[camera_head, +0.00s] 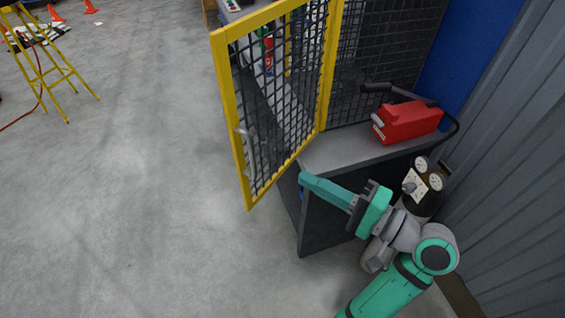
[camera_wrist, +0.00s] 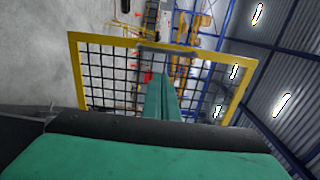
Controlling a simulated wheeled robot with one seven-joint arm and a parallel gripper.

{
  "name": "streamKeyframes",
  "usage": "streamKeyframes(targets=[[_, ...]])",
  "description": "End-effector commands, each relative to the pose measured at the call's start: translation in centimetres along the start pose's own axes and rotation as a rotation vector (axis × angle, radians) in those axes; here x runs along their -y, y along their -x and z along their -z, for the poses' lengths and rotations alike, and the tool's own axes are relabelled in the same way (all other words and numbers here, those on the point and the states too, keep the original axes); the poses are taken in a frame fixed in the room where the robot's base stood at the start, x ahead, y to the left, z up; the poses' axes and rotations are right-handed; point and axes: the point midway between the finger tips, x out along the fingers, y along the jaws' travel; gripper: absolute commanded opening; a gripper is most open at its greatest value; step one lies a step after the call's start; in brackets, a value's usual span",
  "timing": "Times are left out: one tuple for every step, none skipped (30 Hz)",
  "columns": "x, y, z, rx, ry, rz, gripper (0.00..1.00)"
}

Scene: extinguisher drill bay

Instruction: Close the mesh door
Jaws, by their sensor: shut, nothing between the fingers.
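The mesh door (camera_head: 231,122) has a yellow frame and dark wire mesh, with a grey handle (camera_head: 247,150) on its free edge side. It stands open, swung out from the yellow post (camera_head: 329,65) at the front of the dark cabinet. My gripper (camera_head: 303,179) is shut and empty, with its fingertips just in front of the cabinet, below and right of the door's lower edge. In the wrist view the yellow-framed mesh (camera_wrist: 110,78) lies beyond my shut fingers (camera_wrist: 162,78). I cannot tell whether the fingertips touch the door.
A red box-shaped unit (camera_head: 408,121) with a black hose sits on the cabinet top (camera_head: 335,148). A cylinder with gauges (camera_head: 428,184) stands at right, near my arm and the corrugated wall (camera_head: 505,170). A yellow stepladder (camera_head: 52,70) is far left. The floor (camera_head: 140,190) left of the door is clear.

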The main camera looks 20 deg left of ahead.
Motion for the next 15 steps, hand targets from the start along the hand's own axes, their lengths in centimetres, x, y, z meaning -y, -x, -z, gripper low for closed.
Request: streamKeyframes(targets=[[0.0,-0.5,-0.1,0.004,0.000,0.000,0.00],[0.0,-0.9,-0.1,0.004,0.000,-0.001,0.00],[-0.1,-1.5,-0.1,0.004,-0.001,0.000,0.00],[-0.1,-1.9,-0.1,0.003,-0.001,0.000,0.00],[-0.1,-2.4,-0.1,0.004,-0.001,0.000,0.00],[-0.1,-3.2,-0.1,0.005,-0.002,-0.001,0.00],[-0.1,-3.8,-0.1,0.005,-0.002,0.000,0.00],[-0.1,-4.3,-0.1,0.005,-0.002,0.000,0.00],[-0.1,-5.1,-0.1,0.004,-0.002,-0.001,0.00],[-0.1,-5.7,-0.1,0.004,-0.002,0.001,0.00],[-0.1,-6.2,-0.1,0.004,-0.002,0.000,0.00],[-0.1,-7.0,-0.1,0.004,-0.002,0.000,0.00],[-0.1,-7.5,-0.1,0.004,-0.001,0.000,0.00],[-0.1,-8.1,-0.1,0.003,-0.002,0.000,0.00],[-0.1,-8.8,-0.1,0.004,-0.002,0.000,0.00]])
